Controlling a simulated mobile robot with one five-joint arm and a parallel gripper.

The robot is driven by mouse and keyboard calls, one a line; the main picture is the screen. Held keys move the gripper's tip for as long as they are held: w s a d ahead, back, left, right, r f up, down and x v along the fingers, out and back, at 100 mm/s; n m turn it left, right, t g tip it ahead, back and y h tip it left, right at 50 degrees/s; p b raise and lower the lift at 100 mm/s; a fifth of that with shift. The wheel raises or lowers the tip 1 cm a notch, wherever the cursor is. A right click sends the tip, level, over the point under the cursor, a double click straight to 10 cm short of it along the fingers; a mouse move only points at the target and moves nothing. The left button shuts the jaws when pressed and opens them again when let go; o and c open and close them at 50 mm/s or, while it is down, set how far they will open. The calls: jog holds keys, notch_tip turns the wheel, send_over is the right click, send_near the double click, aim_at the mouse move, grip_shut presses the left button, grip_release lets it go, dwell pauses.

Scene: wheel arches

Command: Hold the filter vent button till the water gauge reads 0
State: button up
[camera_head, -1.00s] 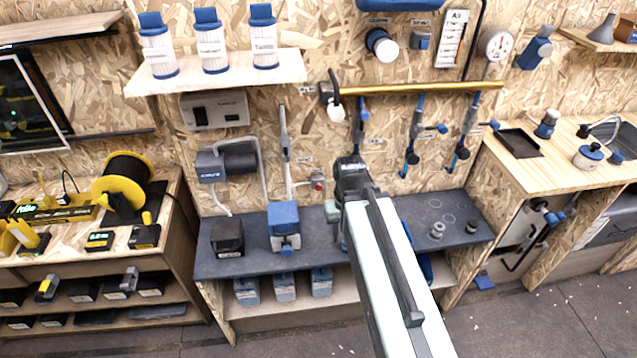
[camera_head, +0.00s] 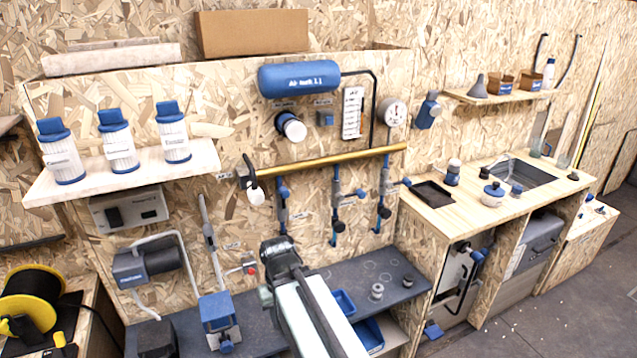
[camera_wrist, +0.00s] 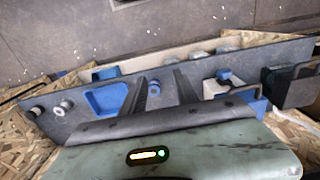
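A round white dial gauge (camera_head: 393,112) is on the back wall, right of the blue air tank. Its needle and numbers are too small to read. A small blue box (camera_head: 325,118) is on the wall below the tank. I cannot read which label is the filter vent. My gripper (camera_head: 280,248) is in front of the wall, just right of the red button in the picture. In the wrist view its two dark fingers (camera_wrist: 160,76) are apart and empty, over the dark bench.
The dark bench (camera_head: 375,272) below holds a blue tray (camera_head: 342,302) and small fittings. A brass pipe (camera_head: 330,160) with hanging blue valves crosses the wall. A shelf (camera_head: 120,180) with white filter cartridges is at left. A wooden counter (camera_head: 480,215) stands at right.

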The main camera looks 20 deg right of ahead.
dwell(0.4)
grip_shut()
dwell(1.6)
